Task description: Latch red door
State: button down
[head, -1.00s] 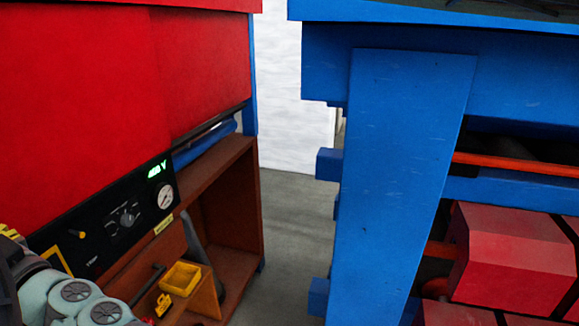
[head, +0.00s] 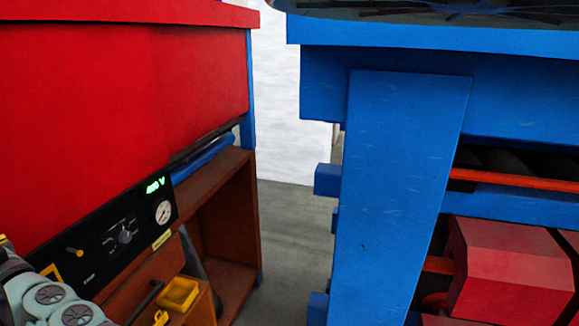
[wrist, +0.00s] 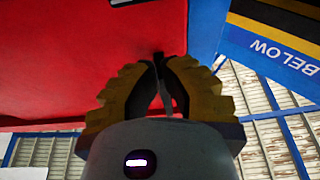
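A red panel (head: 80,120), seemingly the red door, fills the upper left of the head view. It hangs above a black control strip and looks flat and upright. The red surface (wrist: 80,55) also fills the upper left of the wrist view. My gripper (wrist: 159,62) has yellow stepped fingers with tips close together in front of the red surface. A small dark thing and a thin grey strip show at and between the fingers. I cannot tell whether they are gripped or are a latch. In the head view only my arm shows, at the lower left.
The black control strip (head: 110,242) has a dial, a gauge and a green readout. A brown open shelf (head: 238,215) with yellow bins (head: 178,293) stands below. A blue frame (head: 395,190) with red blocks (head: 510,272) stands right. A narrow grey floor gap (head: 290,230) lies between.

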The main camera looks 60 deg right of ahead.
jog(key=p+x, duration=0.3)
jog(key=x, duration=0.2)
jog(key=shift+w+a+r, duration=0.15)
jog(key=shift+w+r, duration=0.1)
jog(key=shift+r, duration=0.05)
jog(key=shift+s+d+f, duration=0.1)
jog(key=shift+f, duration=0.45)
jog(key=shift+s+d+f, duration=0.1)
jog(key=shift+d+f, duration=0.05)
jog(key=shift+f, duration=0.6)
jog(key=shift+f+p, duration=0.95)
jog(key=shift+p, duration=1.25)
